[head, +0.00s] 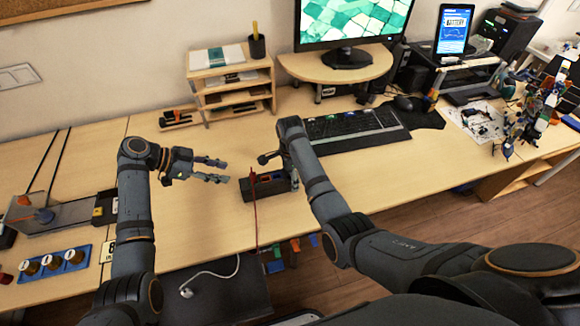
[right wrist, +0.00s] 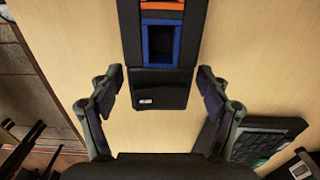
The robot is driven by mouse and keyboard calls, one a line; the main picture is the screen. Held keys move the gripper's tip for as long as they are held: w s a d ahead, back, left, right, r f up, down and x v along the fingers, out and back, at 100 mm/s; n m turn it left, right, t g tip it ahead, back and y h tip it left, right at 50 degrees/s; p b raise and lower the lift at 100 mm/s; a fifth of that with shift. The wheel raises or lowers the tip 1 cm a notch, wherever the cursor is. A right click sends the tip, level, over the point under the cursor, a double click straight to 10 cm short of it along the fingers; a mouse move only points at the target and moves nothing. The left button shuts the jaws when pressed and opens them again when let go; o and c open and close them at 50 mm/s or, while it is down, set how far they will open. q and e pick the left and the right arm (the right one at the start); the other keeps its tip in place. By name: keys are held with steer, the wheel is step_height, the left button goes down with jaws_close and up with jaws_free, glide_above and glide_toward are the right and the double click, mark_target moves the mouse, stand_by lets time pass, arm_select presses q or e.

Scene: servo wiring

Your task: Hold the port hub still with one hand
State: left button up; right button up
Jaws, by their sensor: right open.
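The port hub (head: 268,188) is a dark oblong block on the table, with a red lead at its left end in the head view. In the right wrist view the port hub (right wrist: 160,90) shows a blue-framed port and part of an orange-framed one. My right gripper (right wrist: 158,76) is open, its fingers on either side of the hub's near end with gaps to both sides. In the head view my right gripper (head: 280,160) is at the hub's right end, partly hiding it. My left gripper (head: 222,170) is open and empty, left of the hub above the table.
A keyboard (head: 350,128) lies behind and right of the hub. A wooden shelf (head: 232,88) stands at the back. A blue tray with brown round pieces (head: 52,263) is at the left. Several coloured plugs hang at the table's front edge. Table left of the hub is clear.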

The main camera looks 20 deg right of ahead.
steer(key=shift+f, duration=1.05)
steer(key=shift+c, duration=0.5)
steer(key=c, duration=1.2)
steer(key=o, duration=1.3)
step_height(320, 180, up, 12)
steer(key=shift+r, duration=0.1)
